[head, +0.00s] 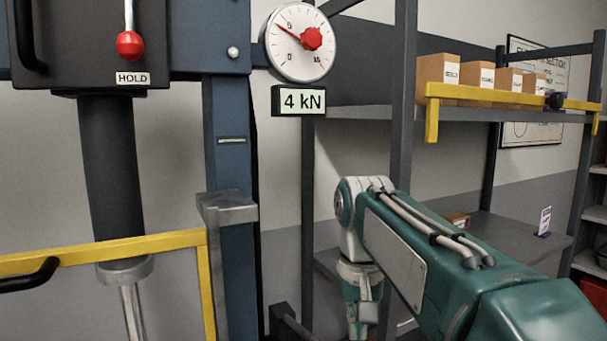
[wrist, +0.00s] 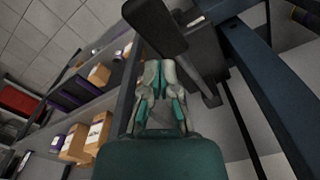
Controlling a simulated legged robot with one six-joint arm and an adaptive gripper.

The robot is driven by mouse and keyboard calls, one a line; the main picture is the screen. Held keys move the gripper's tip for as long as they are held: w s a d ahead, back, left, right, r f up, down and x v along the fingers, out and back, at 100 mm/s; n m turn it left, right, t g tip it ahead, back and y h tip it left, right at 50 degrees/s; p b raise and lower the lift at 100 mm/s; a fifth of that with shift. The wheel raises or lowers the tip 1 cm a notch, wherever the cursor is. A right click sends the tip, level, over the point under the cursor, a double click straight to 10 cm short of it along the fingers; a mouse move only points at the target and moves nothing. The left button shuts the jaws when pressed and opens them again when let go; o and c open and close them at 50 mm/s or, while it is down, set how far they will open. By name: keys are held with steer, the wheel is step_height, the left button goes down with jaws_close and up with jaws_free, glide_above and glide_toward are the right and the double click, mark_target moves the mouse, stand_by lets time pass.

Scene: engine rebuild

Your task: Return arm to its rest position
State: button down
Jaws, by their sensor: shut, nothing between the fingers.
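My arm reaches in from the lower right in the head view and bends downward at its far end. My gripper (head: 360,322) hangs there pointing down, in front of the shelf unit and right of the blue press frame. Its lower end is close to the bottom edge of the picture. In the wrist view my gripper (wrist: 160,68) has its fingers together with nothing held between them.
The press column (head: 226,170) stands left, with a dial gauge (head: 290,60), a "4 kN" display (head: 299,101) and a red-knobbed lever (head: 130,46). A yellow guard bar (head: 120,248) crosses the lower left. Boxes (head: 465,76) stand on the upper shelf behind another yellow bar (head: 500,98).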

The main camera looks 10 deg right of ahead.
steer(key=shift+r, duration=0.65)
steer(key=s+f+n+t, duration=0.2)
steer(key=s+f+t, duration=0.3)
steer(key=s+f, duration=0.9)
steer(key=shift+t, duration=0.3)
steer(key=shift+s+f, duration=0.1)
steer(key=shift+s, duration=0.05)
